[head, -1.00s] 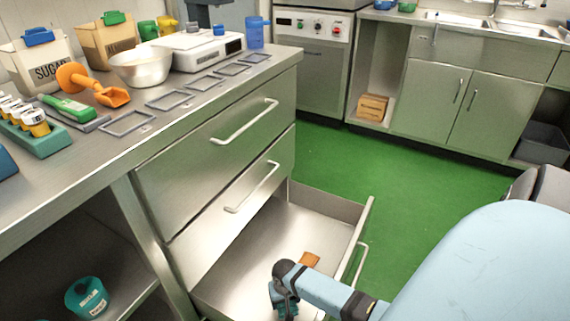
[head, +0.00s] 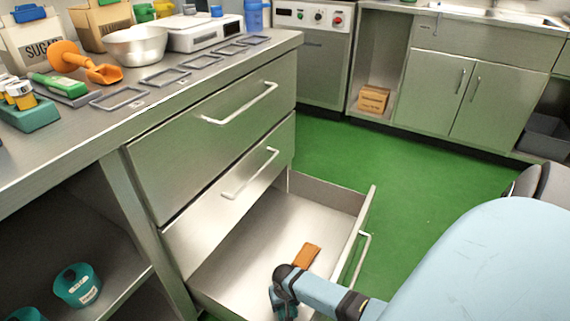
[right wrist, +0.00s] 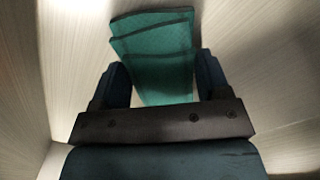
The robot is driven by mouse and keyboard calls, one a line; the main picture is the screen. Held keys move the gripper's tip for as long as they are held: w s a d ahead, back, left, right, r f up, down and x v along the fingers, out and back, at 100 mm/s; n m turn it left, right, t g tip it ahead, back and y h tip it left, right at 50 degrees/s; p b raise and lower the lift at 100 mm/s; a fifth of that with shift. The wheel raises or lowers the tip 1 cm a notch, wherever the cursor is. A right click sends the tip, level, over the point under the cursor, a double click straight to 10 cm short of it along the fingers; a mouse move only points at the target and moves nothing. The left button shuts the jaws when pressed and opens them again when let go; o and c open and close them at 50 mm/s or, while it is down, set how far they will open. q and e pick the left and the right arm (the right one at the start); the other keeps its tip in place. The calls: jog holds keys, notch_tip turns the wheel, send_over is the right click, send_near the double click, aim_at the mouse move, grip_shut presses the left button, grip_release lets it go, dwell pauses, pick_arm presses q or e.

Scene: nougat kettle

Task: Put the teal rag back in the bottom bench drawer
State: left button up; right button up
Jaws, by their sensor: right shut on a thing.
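The bottom bench drawer (head: 368,206) is pulled open below two shut drawers. My right gripper (head: 283,306) is down inside it, near the front. In the right wrist view, the gripper (right wrist: 161,72) is shut on the teal rag (right wrist: 153,38), which looks folded and sticks out past the fingers. Pale drawer metal surrounds it; I cannot tell whether the rag touches the drawer floor. In the head view, my arm largely hides the rag. My left gripper is not in view.
An orange-brown item (head: 306,257) lies in the drawer just beyond my gripper. The bench top (head: 120,115) above holds a bowl (head: 136,45), an orange scoop (head: 85,62) and a scale (head: 205,33). Teal tubs (head: 78,285) stand on the lower left shelf. The green floor (head: 410,180) is clear.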

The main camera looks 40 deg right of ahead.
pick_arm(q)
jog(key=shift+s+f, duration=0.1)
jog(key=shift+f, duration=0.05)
pick_arm(e)
jog(key=o, duration=0.8)
jog(key=shift+f, duration=0.1)
notch_tip(320, 180, up, 3)
jog(key=shift+p, duration=0.9)
notch_tip(320, 180, up, 4)
jog(key=shift+p, duration=1.15)
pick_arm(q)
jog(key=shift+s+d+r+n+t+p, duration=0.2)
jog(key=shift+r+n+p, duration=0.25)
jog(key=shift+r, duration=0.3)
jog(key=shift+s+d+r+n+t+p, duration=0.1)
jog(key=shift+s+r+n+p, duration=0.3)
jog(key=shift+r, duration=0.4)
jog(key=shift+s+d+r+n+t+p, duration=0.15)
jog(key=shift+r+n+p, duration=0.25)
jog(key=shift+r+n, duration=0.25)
pick_arm(e)
jog(key=shift+r, duration=2.7)
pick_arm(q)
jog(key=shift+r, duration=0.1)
